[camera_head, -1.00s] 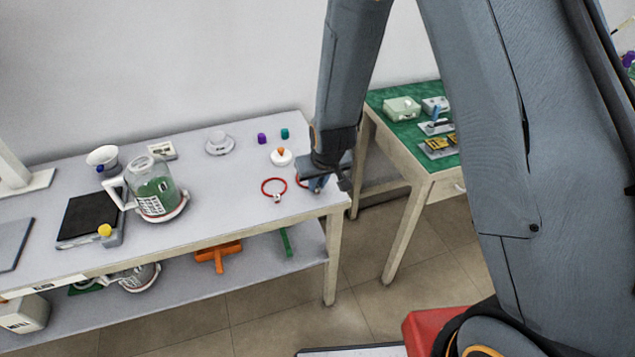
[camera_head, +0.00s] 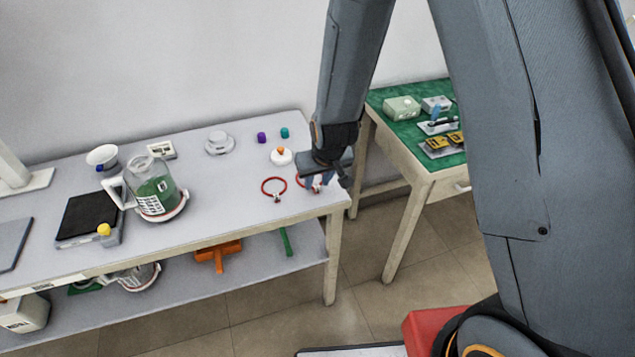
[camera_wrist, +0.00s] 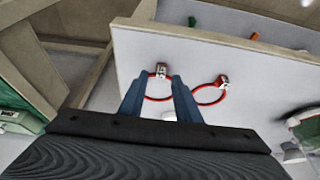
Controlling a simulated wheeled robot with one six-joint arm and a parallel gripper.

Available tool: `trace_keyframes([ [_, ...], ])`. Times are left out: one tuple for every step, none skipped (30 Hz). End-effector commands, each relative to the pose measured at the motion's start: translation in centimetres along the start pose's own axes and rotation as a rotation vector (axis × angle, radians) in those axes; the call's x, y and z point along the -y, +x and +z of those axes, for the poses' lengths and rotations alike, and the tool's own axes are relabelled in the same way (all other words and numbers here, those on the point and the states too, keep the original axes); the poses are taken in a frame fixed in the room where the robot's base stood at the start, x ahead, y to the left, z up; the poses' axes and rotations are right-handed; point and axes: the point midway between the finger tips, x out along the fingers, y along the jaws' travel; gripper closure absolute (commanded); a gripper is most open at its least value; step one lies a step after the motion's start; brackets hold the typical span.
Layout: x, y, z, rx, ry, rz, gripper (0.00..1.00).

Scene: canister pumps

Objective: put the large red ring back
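Two red rings with small metal clasps lie flat on the grey table near its front right corner. The left ring (camera_head: 265,183) is in full view in the head view; it is the right-hand ring (camera_wrist: 198,102) in the wrist view. The other ring (camera_head: 299,183) is partly covered by my gripper (camera_head: 318,186). In the wrist view its clasp (camera_wrist: 161,70) shows just beyond and between my fingertips (camera_wrist: 159,79). My gripper is open, fingers apart, pointing down over this ring. I cannot tell which ring is larger, or whether the fingers touch it.
A glass canister with green contents (camera_head: 152,187) stands on the table left of the rings. A white round piece with an orange knob (camera_head: 281,157) is just behind them. Purple (camera_head: 262,138) and teal (camera_head: 285,133) caps stand farther back. A green-topped table (camera_head: 395,117) is to the right.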

Motion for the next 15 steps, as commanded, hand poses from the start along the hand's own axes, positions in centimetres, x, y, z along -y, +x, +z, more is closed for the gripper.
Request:
trace_keyframes([
  [0.0, -0.6, -0.1, -0.002, 0.001, 0.000, 0.70],
  [0.0, -1.1, -0.1, -0.003, 0.001, 0.000, 0.70],
  [0.0, -1.7, -0.1, -0.003, 0.000, 0.000, 0.70],
  [0.0, -2.2, -0.1, -0.005, -0.001, 0.000, 0.70],
  [0.0, -2.7, -0.1, -0.003, 0.000, 0.000, 0.70],
  [0.0, -3.4, -0.1, -0.003, 0.001, 0.000, 0.70],
  [0.0, -3.8, -0.1, -0.003, -0.001, -0.001, 0.70],
  [0.0, -4.6, -0.1, -0.004, 0.000, 0.000, 0.70],
  [0.0, -5.5, -0.1, -0.003, 0.000, 0.000, 0.70],
  [0.0, -6.1, -0.1, -0.003, 0.001, -0.001, 0.70],
  [0.0, -6.7, -0.1, -0.003, 0.001, -0.001, 0.70],
  [0.0, -7.7, -0.1, -0.002, 0.000, 0.000, 0.70],
  [0.0, -8.3, -0.1, -0.002, 0.001, 0.000, 0.70],
  [0.0, -8.8, -0.1, -0.001, 0.000, 0.000, 0.70],
  [0.0, -9.3, 0.0, 0.000, 0.001, 0.000, 0.70],
])
